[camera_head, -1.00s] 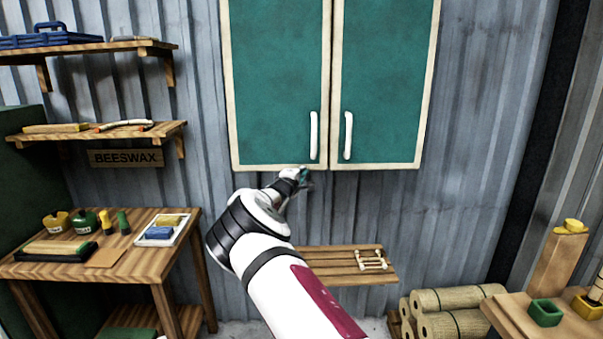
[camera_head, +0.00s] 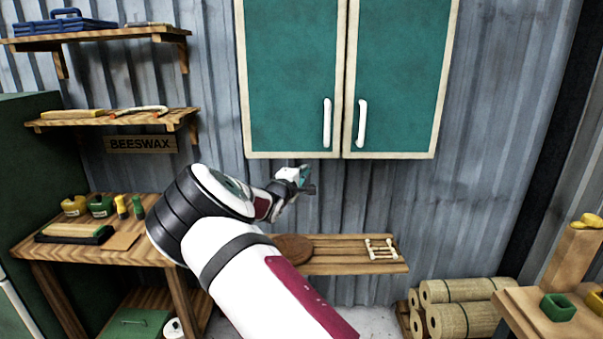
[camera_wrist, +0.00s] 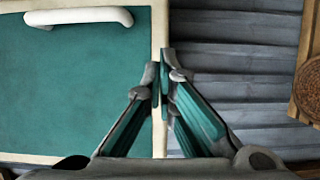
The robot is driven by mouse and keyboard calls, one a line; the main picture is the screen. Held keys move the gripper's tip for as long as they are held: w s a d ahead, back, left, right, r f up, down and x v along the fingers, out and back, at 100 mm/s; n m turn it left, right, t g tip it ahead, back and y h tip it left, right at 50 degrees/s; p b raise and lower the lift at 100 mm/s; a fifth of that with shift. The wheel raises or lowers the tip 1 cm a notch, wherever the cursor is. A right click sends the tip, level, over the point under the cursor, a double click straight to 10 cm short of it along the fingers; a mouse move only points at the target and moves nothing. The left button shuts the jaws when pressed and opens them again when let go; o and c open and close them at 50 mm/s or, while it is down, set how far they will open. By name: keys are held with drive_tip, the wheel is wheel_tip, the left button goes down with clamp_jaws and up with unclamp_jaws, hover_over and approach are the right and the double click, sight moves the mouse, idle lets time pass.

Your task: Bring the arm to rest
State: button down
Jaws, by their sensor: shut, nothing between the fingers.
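My arm reaches up from the bottom middle of the head view and bends at a black-banded joint. My gripper (camera_head: 304,181) is just below the lower edge of the green wall cabinet (camera_head: 290,80), in front of the corrugated wall. In the wrist view my gripper (camera_wrist: 160,80) has its two fingers together at the tips with nothing between them. Behind them is the pale edge of the cabinet, with a green door (camera_wrist: 80,85) and white handle (camera_wrist: 80,16) to the left. Whether the fingers touch the cabinet, I cannot tell.
A slatted wooden shelf (camera_head: 345,265) below my gripper bears a round brown disc (camera_head: 293,248) and a small pale rack (camera_head: 381,249). A workbench (camera_head: 60,248) stands left, rattan rolls (camera_head: 460,292) lower right. Open space lies before the wall right of my gripper.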

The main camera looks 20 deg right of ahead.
drive_tip(key=s+d+r+m+g+y, duration=0.1)
drive_tip(key=s+d+r+m+g, duration=0.2)
drive_tip(key=s, duration=0.5)
drive_tip(key=s+d+r+m+g, duration=0.1)
drive_tip(key=s+d+m+g, duration=0.25)
drive_tip(key=s, duration=0.45)
drive_tip(key=s+d+r+m+g+y, duration=0.1)
drive_tip(key=s+d+r+m+g, duration=0.2)
drive_tip(key=s, duration=0.6)
drive_tip(key=s+a+y, duration=0.3)
drive_tip(key=s+a, duration=0.3)
drive_tip(key=s, duration=0.4)
drive_tip(key=s+a+r+t+y, duration=0.1)
drive_tip(key=s+a+y, duration=0.2)
drive_tip(key=s+a, duration=0.3)
drive_tip(key=s+a+r+y, duration=0.1)
drive_tip(key=s+a+y, duration=0.2)
drive_tip(key=s, duration=1.1)
drive_tip(key=shift+a+r+y, duration=0.15)
drive_tip(key=shift+a+y, duration=0.15)
drive_tip(key=shift+a, duration=1.5)
drive_tip(key=shift+s+m, duration=0.1)
drive_tip(key=shift+m, duration=0.15)
